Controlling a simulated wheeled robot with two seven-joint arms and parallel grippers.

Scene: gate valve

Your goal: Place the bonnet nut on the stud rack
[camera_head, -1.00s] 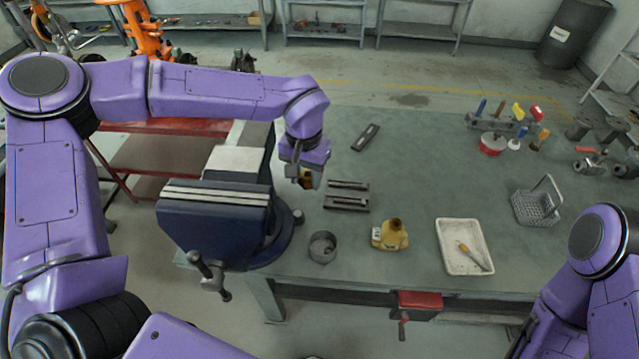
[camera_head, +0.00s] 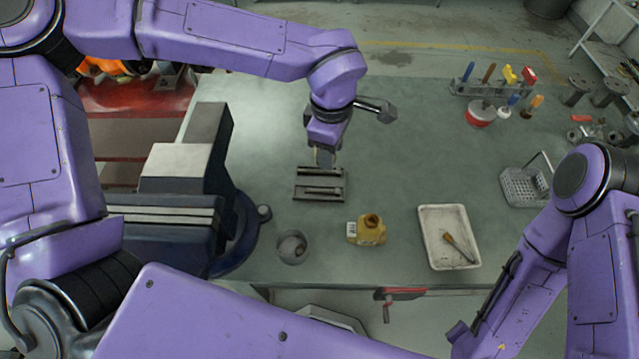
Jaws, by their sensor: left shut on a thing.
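My left gripper (camera_head: 325,160) points down at the far edge of a dark grooved block (camera_head: 320,197), which I take to be the stud rack. The block lies on the green bench and has a rod-like piece along it. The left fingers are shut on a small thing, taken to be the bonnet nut. It is mostly hidden by the gripper, and I cannot tell whether it touches the rack. My right arm is at the right, with its gripper out of view.
A blue vise (camera_head: 165,215) stands left. A wire basket (camera_head: 525,188) and tool rack (camera_head: 490,90) are at right. The middle right of the bench is clear.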

